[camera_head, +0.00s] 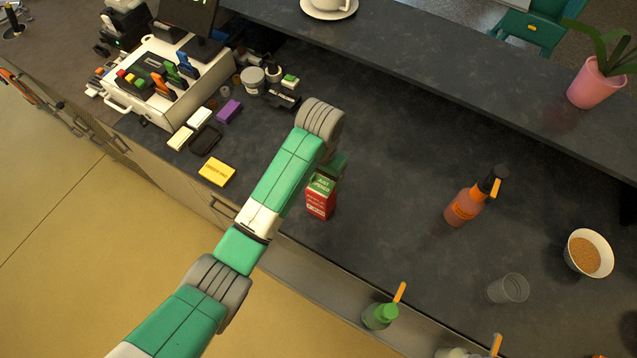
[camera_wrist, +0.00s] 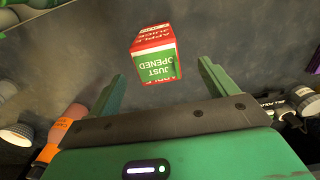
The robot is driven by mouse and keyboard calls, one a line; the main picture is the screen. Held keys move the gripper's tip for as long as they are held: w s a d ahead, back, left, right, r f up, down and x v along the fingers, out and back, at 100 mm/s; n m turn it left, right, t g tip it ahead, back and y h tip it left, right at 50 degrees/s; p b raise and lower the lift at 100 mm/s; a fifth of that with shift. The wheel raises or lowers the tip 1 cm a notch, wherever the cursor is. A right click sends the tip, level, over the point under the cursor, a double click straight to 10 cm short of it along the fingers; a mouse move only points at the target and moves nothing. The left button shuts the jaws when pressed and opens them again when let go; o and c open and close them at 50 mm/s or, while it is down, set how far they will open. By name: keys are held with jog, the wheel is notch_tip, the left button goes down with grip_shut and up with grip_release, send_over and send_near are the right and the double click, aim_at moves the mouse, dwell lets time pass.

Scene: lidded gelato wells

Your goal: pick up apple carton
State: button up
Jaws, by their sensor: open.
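The apple carton (camera_head: 320,198) is a small red box with a green label reading "JUST OPENED". It stands upright on the dark counter in the head view, beside the end of my arm. In the wrist view the carton (camera_wrist: 156,55) lies ahead of the jaws, roughly centred between them and apart from both fingers. My gripper (camera_wrist: 163,88) is open and empty, with one green finger on each side. In the head view my arm hides most of the gripper.
An orange bottle (camera_head: 467,203) stands to the right on the counter, with a clear cup (camera_head: 508,289) and a bowl (camera_head: 588,254) beyond. A green bottle (camera_head: 380,316) is near the front edge. A yellow pad (camera_head: 216,172) and a cash register (camera_head: 165,75) are left. Counter around the carton is clear.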

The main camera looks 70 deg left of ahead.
aim_at(322, 185)
jog(key=shift+w+d+f, duration=0.15)
notch_tip(322, 185, down, 2)
jog(key=shift+f, duration=0.15)
notch_tip(322, 185, down, 5)
jog(key=shift+w+f+p, duration=0.1)
jog(key=shift+p, duration=0.35)
jog(key=c, duration=1.5)
jog(key=shift+c, duration=0.3)
jog(key=shift+r, duration=0.25)
